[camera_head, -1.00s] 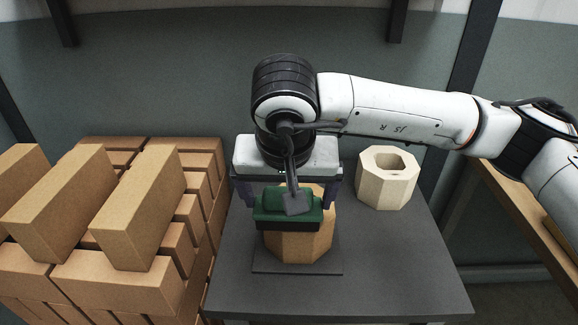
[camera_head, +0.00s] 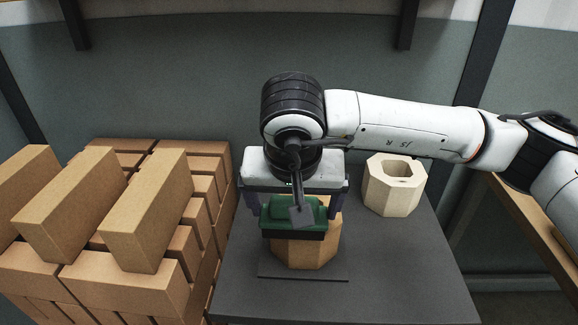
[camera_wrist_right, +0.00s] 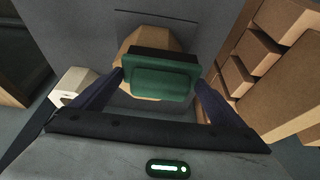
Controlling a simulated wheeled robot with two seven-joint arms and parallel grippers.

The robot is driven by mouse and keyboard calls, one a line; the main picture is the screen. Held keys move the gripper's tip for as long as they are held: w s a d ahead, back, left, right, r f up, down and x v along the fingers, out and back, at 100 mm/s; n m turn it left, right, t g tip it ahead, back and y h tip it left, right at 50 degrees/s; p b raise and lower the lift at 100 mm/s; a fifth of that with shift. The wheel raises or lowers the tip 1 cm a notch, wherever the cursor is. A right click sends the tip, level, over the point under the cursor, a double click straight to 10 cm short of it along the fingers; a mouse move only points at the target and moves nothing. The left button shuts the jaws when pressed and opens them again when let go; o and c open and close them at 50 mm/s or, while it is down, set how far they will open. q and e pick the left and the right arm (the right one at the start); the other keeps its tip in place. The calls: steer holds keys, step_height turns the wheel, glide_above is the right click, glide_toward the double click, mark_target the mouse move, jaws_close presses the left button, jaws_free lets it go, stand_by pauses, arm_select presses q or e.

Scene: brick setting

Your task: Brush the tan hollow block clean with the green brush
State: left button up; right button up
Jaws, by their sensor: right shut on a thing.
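The tan hollow block (camera_head: 300,255) stands on a dark mat on the grey table. Its top is mostly hidden by the green brush (camera_head: 292,213) and my arm. My right gripper (camera_head: 294,206) is shut on the green brush and holds it over the block's top, at or just above it; I cannot tell if the bristles touch. In the right wrist view the brush (camera_wrist_right: 161,80) lies between the two fingers, with the tan block (camera_wrist_right: 130,48) partly showing behind it. My left gripper is not in view.
A cream hollow block (camera_head: 393,190) stands on the table to the right of the brush. Stacked bricks (camera_head: 130,240) fill the left side, close to the table edge. The front right of the table (camera_head: 410,270) is clear.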

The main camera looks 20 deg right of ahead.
step_height(320, 180, up, 7)
steer(key=p, duration=0.2)
steer(key=shift+d+f+p, duration=0.1)
steer(key=shift+f+p, duration=0.05)
steer(key=shift+p, duration=0.25)
steer(key=shift+r+p, duration=0.35)
steer(key=shift+r, duration=0.4)
